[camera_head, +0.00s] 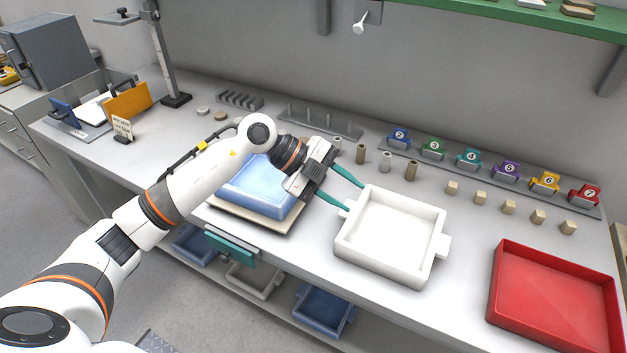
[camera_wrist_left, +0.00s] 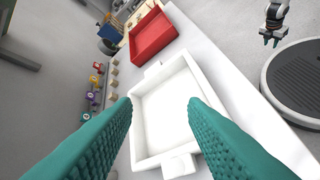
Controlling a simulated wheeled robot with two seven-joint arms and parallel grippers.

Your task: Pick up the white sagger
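The white sagger (camera_head: 388,272), a square open tray with a side tab on its left and right, sits on the bench and looks empty. It also shows in the left wrist view (camera_wrist_left: 147,128). My left gripper (camera_head: 355,197) is open, its teal fingers pointing at the sagger's left side. In the left wrist view the near tab (camera_wrist_left: 180,166) lies between the spread fingers, with nothing gripped. I cannot tell whether a fingertip touches the sagger. My right gripper (camera_wrist_left: 271,40) shows small in the left wrist view, apart from the bench, its fingers apart and empty.
A blue sagger (camera_head: 262,190) on a pale board is under my left arm. A red tray (camera_head: 497,285) stands to the right. Numbered holders (camera_head: 510,171), small blocks and cylinders line the back. More saggers (camera_head: 323,303) lie on the shelf below.

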